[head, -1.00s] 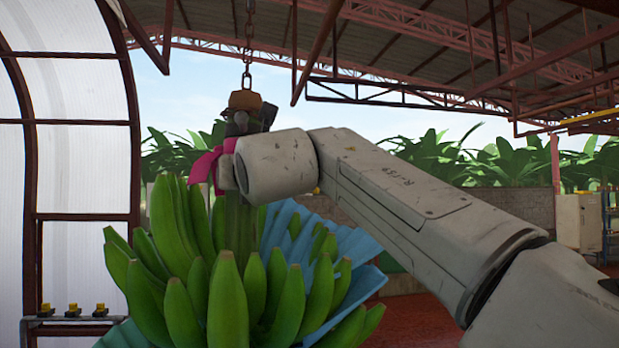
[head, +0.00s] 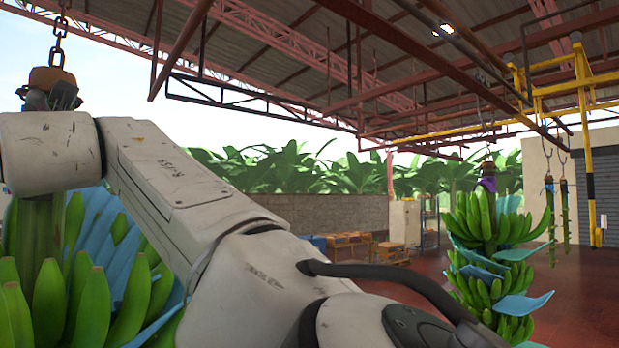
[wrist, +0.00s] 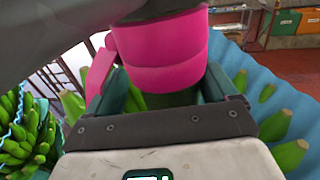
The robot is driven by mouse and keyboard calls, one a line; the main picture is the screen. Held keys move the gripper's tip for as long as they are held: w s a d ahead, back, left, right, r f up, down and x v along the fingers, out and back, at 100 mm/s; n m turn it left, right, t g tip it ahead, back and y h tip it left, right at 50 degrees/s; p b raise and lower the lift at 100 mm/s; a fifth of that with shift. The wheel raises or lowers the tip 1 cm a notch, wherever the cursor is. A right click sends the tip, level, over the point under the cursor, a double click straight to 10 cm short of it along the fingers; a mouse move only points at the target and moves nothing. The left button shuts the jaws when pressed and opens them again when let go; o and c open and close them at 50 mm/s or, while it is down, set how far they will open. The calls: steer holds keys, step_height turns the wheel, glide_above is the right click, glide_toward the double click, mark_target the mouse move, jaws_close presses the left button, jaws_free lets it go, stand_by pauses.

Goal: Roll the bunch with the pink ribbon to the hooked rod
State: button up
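The bunch with the pink ribbon (head: 48,300) hangs from a chain at the left edge of the head view, partly behind my arm. Its pink ribbon (wrist: 165,45) wraps the stem in the wrist view. My gripper (wrist: 163,82) has its dark fingers on either side of the ribboned stem and appears shut on it; the fingertips are partly hidden. In the head view my gripper is hidden behind my arm. Thin hooked rods (head: 562,150) hang at the right, with narrow green stems below them; I cannot tell which one the task means.
A bunch with a purple ribbon (head: 489,215) hangs at the right with blue sheets between its tiers. Another green bunch (wrist: 28,140) shows at the left of the wrist view. Yellow posts (head: 587,150) stand far right. Wooden pallets (head: 350,240) lie at the back. Red floor between looks open.

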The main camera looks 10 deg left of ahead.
steer(key=shift+s+a, duration=0.1)
steer(key=shift+s, duration=0.1)
steer(key=shift+s+d+f+b, duration=0.2)
steer(key=shift+d+b, duration=0.15)
steer(key=shift+b, duration=0.25)
steer(key=b, duration=0.5)
glide_above(38, 225)
steer(key=a, duration=0.2)
steer(key=shift+w+d, duration=0.25)
steer(key=shift+w, duration=0.1)
steer(key=shift+s+d+r+b, duration=0.2)
steer(key=shift+s+d+b, duration=0.15)
steer(key=shift+d, duration=0.3)
